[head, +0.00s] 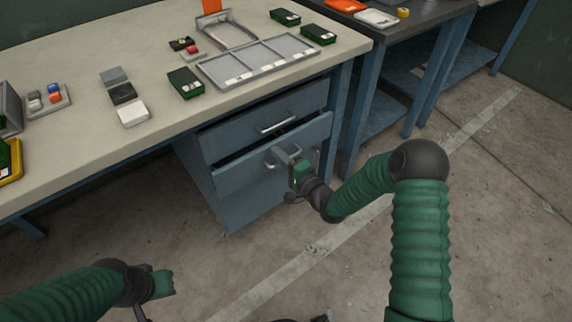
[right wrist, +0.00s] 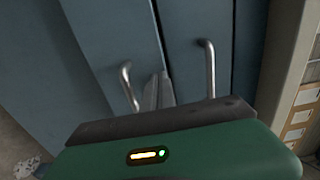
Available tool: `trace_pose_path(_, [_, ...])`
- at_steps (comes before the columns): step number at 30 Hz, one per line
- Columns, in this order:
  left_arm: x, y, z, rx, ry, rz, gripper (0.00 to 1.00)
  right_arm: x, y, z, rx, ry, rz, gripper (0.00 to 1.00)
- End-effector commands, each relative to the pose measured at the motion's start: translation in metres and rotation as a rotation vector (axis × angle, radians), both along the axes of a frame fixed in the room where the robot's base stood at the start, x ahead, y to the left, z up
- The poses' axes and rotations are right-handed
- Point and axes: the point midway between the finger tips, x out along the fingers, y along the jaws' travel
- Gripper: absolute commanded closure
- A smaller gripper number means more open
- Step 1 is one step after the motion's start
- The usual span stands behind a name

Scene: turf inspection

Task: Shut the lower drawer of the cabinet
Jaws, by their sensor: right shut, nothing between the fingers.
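The blue-grey cabinet (head: 191,160) stands under the workbench. Its lower drawer (head: 235,195) is a little open: its front stands forward of the upper drawer, with a dark gap along the top. My right gripper (head: 284,153) is shut and empty at the upper part of the lower drawer's front, beside its handle (head: 272,160). In the right wrist view the shut fingers (right wrist: 158,90) are near the lower handle (right wrist: 128,88); contact cannot be told. My left gripper (head: 162,283) is low at the left, away from the cabinet; its jaws are unclear.
The upper drawer (head: 225,138) has its own bar handle (head: 278,124). The workbench top (head: 70,140) holds a grey tray (head: 262,60), green-black boxes and small parts. A second table (head: 425,25) stands at the right. The concrete floor before the cabinet is clear.

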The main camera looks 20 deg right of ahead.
Motion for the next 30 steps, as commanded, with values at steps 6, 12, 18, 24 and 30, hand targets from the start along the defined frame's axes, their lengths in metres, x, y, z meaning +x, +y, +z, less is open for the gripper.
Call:
trace_pose_path(6, [0.0,0.0,0.0,0.0,0.0,0.0,1.0,0.001,0.0,0.001,0.0,0.0,0.0,1.0])
trace_pose_path(12, [0.0,0.0,-0.001,0.0,0.0,0.0,1.0,0.009,0.004,0.0,-0.002,-0.002,0.001,1.0])
trace_pose_path(18, [0.0,0.0,-0.002,0.0,0.0,0.0,1.0,0.038,0.014,0.0,-0.002,-0.002,0.001,1.0])
trace_pose_path(24, [0.0,0.0,-0.002,0.0,0.0,0.0,1.0,0.045,0.016,0.001,0.0,-0.002,0.0,1.0])
trace_pose_path(30, [0.0,0.0,-0.002,0.0,0.0,0.0,1.0,0.046,0.017,0.003,0.001,-0.006,-0.001,1.0])
